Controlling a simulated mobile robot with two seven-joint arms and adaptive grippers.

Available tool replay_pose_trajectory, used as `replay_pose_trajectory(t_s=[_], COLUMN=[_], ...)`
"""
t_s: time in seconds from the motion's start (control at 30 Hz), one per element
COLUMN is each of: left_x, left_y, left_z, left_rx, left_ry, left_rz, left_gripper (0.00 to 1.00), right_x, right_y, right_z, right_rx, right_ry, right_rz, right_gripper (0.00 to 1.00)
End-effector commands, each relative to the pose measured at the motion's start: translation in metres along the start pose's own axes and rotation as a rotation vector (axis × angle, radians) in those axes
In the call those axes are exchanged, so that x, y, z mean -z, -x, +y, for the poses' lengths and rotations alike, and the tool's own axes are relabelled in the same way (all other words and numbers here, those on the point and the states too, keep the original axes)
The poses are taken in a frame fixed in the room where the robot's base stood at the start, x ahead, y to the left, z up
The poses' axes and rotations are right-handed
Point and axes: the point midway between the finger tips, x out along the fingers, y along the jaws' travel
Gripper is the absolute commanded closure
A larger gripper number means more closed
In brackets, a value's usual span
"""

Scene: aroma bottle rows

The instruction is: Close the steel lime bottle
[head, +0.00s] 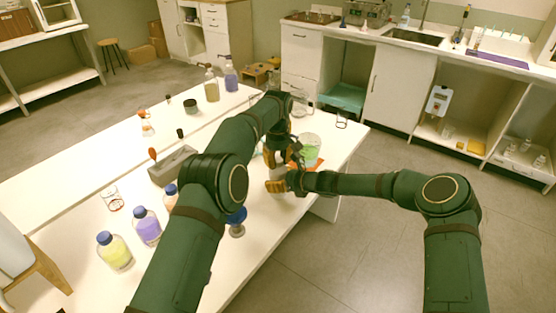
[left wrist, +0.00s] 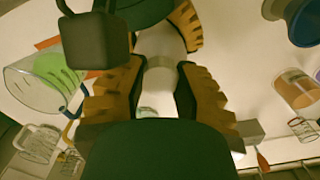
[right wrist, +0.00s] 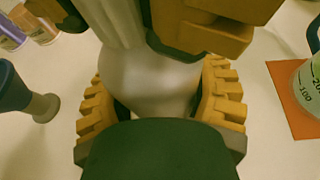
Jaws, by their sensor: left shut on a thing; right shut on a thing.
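The steel lime bottle appears to be the pale grey, round-shouldered bottle (right wrist: 150,82) in the right wrist view. In the head view its pale body (head: 279,172) is mostly hidden by my grippers. My right gripper (right wrist: 160,118) is shut around its body; it also shows in the head view (head: 278,186). My left gripper (left wrist: 158,100) is shut on a small pale piece, apparently the cap (left wrist: 158,82), above the bottle. In the right wrist view, my left fingers (right wrist: 205,35) are close over the bottle's top. I cannot tell whether the cap is seated.
A green-filled beaker (head: 309,150) stands on an orange mat (right wrist: 300,118) beside the bottle. A blue-topped goblet-like piece (head: 237,222) stands near the front edge.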

Motion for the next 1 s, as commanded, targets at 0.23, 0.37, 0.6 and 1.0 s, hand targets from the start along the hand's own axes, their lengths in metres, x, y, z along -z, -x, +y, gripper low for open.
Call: replay_pose_trajectory(t_s=[0.23, 0.37, 0.6, 1.0], left_x=[0.0, 0.0, 0.0, 0.0], left_y=[0.0, 0.0, 0.005, 0.045], left_z=[0.0, 0.0, 0.0, 0.0], left_rx=[0.001, 0.001, 0.0, 0.0], left_ry=[0.003, 0.003, 0.004, 0.004], left_rz=[-0.001, -0.001, 0.001, 0.001], left_gripper=[0.45, 0.45, 0.45, 0.45], right_x=[0.0, 0.0, 0.0, 0.0], right_y=[0.0, 0.0, 0.0, 0.0], right_z=[0.0, 0.0, 0.0, 0.0], right_rx=[0.0, 0.0, 0.0, 0.0], right_ry=[0.0, 0.0, 0.0, 0.0], right_rz=[0.0, 0.0, 0.0, 0.0], right_gripper=[1.0, 1.0, 1.0, 1.0])
